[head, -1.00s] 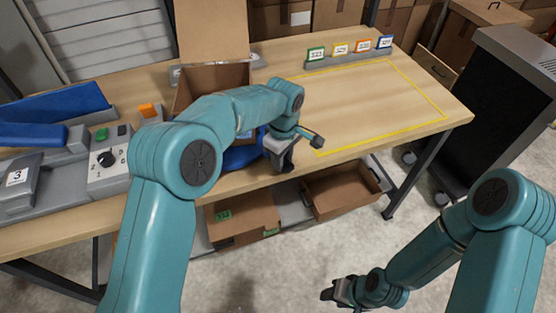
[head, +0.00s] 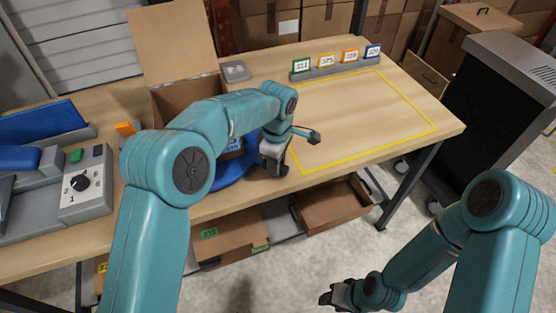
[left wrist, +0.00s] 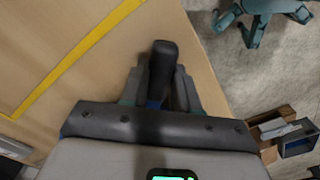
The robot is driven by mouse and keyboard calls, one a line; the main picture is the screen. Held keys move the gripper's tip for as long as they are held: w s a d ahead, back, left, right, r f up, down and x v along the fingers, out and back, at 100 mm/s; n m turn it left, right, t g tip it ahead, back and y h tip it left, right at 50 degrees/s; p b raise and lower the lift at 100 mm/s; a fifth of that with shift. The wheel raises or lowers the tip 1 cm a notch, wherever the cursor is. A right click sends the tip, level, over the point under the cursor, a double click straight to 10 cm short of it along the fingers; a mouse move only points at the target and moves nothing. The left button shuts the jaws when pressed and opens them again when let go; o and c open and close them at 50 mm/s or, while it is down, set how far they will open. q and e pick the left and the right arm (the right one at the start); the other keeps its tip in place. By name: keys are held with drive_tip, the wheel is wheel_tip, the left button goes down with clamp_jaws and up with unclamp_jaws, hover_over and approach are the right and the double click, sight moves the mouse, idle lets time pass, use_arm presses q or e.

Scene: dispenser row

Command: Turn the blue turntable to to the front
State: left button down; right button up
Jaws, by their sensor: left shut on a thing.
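The blue turntable (head: 228,178) is on the table near its front edge, mostly hidden by my left arm. An open cardboard box (head: 170,100) with its lid raised stands by it; its base is hidden. My left gripper (head: 275,158) is at the right side of the turntable, low over the table's front edge. In the left wrist view the fingers (left wrist: 160,88) are shut around a black upright handle (left wrist: 163,60), with a bit of blue below it. My right gripper (head: 338,296) hangs low over the floor, away from the table; its jaws are too small to read.
A yellow-outlined area (head: 370,115) to the right is empty. A rack of numbered cards (head: 340,66) stands behind it. A control box with a dial (head: 82,185) is at left. Cardboard bins (head: 335,205) sit below the table edge. A dark cabinet (head: 490,100) stands at right.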

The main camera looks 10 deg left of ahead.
use_arm(q)
drive_tip(key=shift+w+r, duration=0.25)
drive_tip(key=c, duration=0.8)
unclamp_jaws()
drive_tip(key=shift+c, duration=0.2)
drive_tip(key=shift+f, duration=0.2)
drive_tip(key=shift+r, duration=0.2)
wheel_tip(320, 180, up, 16)
drive_tip(key=p, duration=0.2)
drive_tip(key=shift+s, duration=0.15)
